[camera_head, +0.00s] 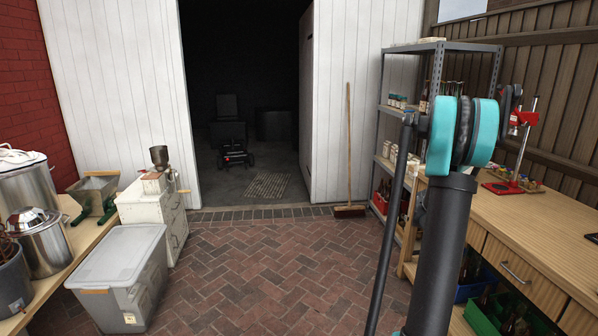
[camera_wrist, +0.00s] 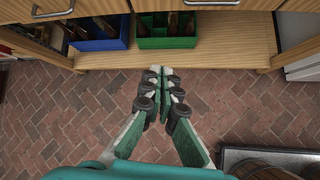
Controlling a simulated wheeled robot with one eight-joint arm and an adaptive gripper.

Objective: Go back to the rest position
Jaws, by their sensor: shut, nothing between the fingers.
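My gripper (camera_wrist: 162,84) shows in the wrist view with its two green and grey fingers together, shut and empty. It hangs over the brick floor (camera_wrist: 70,115), in front of the wooden bench's low shelf. In the head view my arm with its teal joint rises in front of the bench at the right, and the gripper itself is not seen there.
The wooden bench (camera_head: 545,215) stands at the right, with a blue crate (camera_wrist: 98,34) and a green crate (camera_wrist: 167,30) of bottles on its low shelf. A grey lidded bin (camera_head: 125,265) stands at the left. A broom (camera_head: 349,150) leans by the doorway. The middle floor is clear.

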